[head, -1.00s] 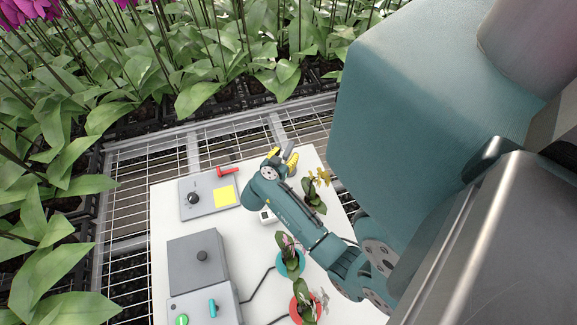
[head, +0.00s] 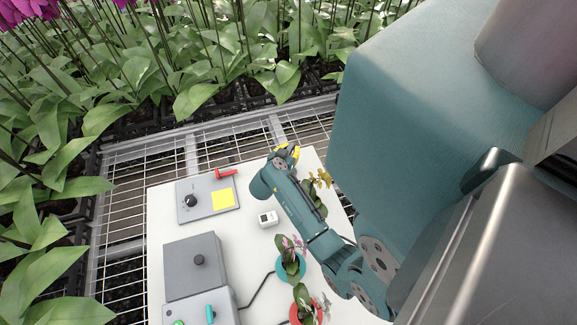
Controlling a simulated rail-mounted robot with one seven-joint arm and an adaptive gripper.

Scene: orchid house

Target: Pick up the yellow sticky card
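The yellow sticky card (head: 223,197) is a flat yellow square lying on the right part of a grey panel (head: 183,213) at the far left of the white table. My gripper (head: 291,150) is at the far end of my arm, near the table's far edge, to the right of the card and apart from it. Its yellow parts show, but its fingertips are largely hidden behind my wrist. I cannot tell whether it is open or shut.
A black knob (head: 191,201) and a red-handled item (head: 225,173) are close to the card. A small white device (head: 268,219) lies to the right. Grey boxes (head: 195,268) stand nearer. Potted orchids (head: 291,266) stand on the right. Bare table lies between card and arm.

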